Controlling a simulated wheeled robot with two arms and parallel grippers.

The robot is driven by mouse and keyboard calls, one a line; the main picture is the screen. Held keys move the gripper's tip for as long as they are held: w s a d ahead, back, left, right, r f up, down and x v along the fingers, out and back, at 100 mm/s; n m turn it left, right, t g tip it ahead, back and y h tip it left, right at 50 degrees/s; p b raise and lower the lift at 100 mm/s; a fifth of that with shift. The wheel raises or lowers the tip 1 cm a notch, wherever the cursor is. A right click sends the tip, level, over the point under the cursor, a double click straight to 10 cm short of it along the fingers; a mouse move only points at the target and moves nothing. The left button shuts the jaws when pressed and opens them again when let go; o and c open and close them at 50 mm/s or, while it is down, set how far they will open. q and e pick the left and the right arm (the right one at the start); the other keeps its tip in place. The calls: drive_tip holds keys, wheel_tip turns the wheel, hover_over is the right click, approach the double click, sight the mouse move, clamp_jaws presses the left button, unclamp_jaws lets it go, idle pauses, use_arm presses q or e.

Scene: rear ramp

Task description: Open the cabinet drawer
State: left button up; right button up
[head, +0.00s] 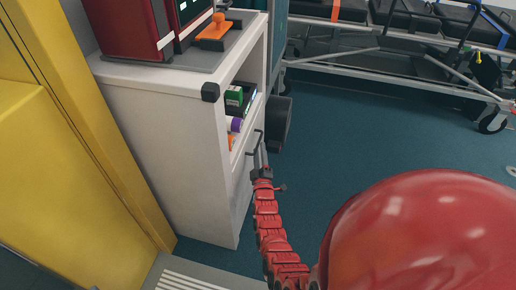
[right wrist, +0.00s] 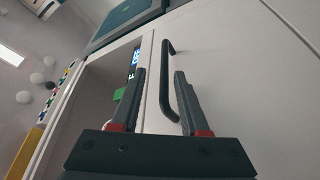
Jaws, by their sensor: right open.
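The white cabinet (head: 170,140) stands at the left of the head view, its front turned to the right. Below its open shelf is the white drawer front (right wrist: 225,65), which looks closed. A dark bar handle (right wrist: 167,85) is on it and also shows in the head view (head: 258,138). My right gripper (head: 262,160) is at the handle. In the right wrist view its two dark fingers (right wrist: 161,74) are apart, with the handle between them in the picture. I cannot tell whether they touch it. My left gripper is not in view.
The shelf holds a green box (head: 233,97) and a purple roll (head: 234,124). A red case (head: 125,28) and an orange-handled item (head: 214,30) stand on the cabinet top. A yellow wall (head: 55,150) is at the left. A stretcher (head: 400,55) stands behind clear blue floor (head: 350,130).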

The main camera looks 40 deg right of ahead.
sight(257, 145)
drive_tip(key=x, duration=0.2)
drive_tip(key=shift+w, duration=0.35)
drive_tip(key=shift+w+d, duration=0.15)
drive_tip(key=shift+w, duration=0.4)
drive_tip(key=shift+s, duration=0.1)
clamp_jaws()
idle(0.6)
